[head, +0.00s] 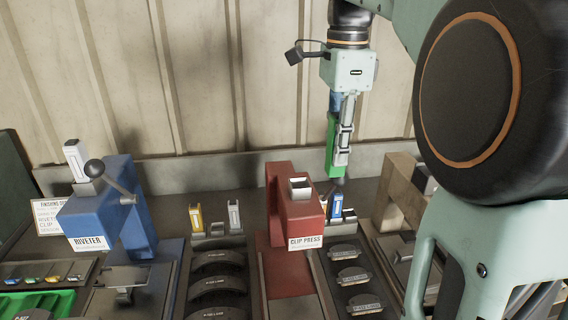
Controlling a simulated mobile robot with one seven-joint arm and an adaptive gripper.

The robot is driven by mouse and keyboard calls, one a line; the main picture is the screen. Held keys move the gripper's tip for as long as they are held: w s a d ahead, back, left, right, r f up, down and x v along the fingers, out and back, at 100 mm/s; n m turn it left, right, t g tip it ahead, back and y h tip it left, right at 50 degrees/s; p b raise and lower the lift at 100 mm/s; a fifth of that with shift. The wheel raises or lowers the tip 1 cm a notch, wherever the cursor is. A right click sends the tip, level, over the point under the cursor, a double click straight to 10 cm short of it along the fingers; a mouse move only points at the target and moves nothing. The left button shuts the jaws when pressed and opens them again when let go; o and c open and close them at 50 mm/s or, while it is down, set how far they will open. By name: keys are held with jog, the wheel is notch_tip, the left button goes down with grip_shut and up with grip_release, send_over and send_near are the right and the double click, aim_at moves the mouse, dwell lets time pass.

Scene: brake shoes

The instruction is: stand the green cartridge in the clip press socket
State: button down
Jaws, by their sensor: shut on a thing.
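The green cartridge (331,147) hangs upright in my gripper (342,150), its lower end a little above the bench. My gripper is shut on it and partly covers its right side. The red clip press (289,222) stands to the left of the gripper, with its label on the front. Its socket (301,187) is a pale square holder on top of the press, and it looks empty. The cartridge is to the right of the socket, apart from it. How far it is in depth is hard to tell.
A blue riveter (105,215) with a lever and a white cartridge (76,160) stands at left. Yellow (196,219), pale (234,216) and blue (336,207) cartridges stand in racks beside the press. Trays of brake shoes (218,283) flank it. A wooden frame (398,185) is at right.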

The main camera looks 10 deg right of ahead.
jog(key=w+a+f, duration=0.1)
jog(key=w+f, duration=0.2)
jog(key=w+a+f+p, duration=0.1)
jog(key=w+a+f, duration=0.1)
jog(key=w+f, duration=0.2)
jog(key=w+a+f+p, duration=0.1)
jog(key=w+f, duration=0.2)
jog(key=f, duration=0.1)
jog(key=shift+w+a+f, duration=0.15)
jog(key=shift+w+a, duration=0.05)
jog(key=shift+w, duration=0.2)
jog(key=shift+f, duration=0.3)
jog(key=shift+f, duration=0.25)
jog(key=c, duration=1.7)
grip_release()
jog(key=shift+f, duration=0.15)
jog(key=shift+o, duration=0.2)
jog(key=shift+s, duration=0.1)
notch_tip(320, 180, up, 13)
jog(key=p, duration=0.1)
